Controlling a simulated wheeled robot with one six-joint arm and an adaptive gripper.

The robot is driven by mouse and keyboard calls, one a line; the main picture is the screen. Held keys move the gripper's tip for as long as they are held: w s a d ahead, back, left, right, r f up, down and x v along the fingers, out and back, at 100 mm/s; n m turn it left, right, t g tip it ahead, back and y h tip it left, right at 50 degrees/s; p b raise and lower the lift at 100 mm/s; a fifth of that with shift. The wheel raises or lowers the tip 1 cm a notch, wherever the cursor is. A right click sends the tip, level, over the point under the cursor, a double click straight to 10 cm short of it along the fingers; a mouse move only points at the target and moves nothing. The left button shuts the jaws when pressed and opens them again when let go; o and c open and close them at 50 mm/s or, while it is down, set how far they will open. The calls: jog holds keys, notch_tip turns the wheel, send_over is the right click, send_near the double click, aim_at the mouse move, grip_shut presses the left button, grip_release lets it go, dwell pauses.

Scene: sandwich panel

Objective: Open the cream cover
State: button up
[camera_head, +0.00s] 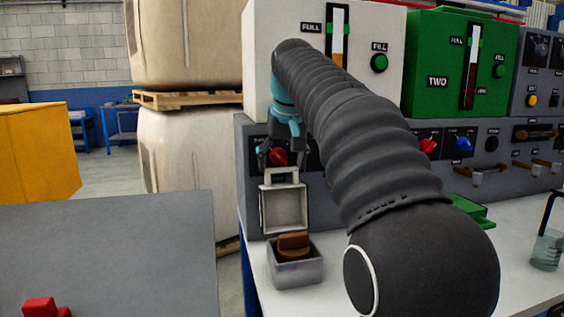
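The cream cover (284,209) stands about upright behind an open grey box (296,274), with its recessed inner side facing the camera. A pale handle (280,175) shows at its top edge. A brown block (293,244) sits in the box opening. My gripper (281,158) points down just above the handle. Its dark fingers are spread apart, and a red knob on the panel behind shows between them. I cannot tell whether a fingertip touches the handle. My dark ribbed arm crosses in front of the panel and hides part of it.
Panels with dials and knobs stand behind the white counter (405,262), including a green unit (437,55). A glass beaker (547,249) is at the right. A grey table (110,250) with a red object (42,308) is at the left, across a gap.

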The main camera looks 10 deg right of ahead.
jog(key=c, duration=0.3)
jog(key=s+b, duration=0.1)
jog(key=s+t+b, duration=0.1)
jog(key=b, duration=0.1)
jog(key=shift+f, duration=0.25)
jog(key=shift+s+r+t+b, duration=0.35)
jog(key=shift+s+t+b, duration=0.4)
jog(key=shift+b, duration=0.5)
jog(key=o, duration=1.6)
jog(key=shift+a, duration=0.1)
jog(key=shift+r, duration=0.1)
jog(key=v, duration=1.2)
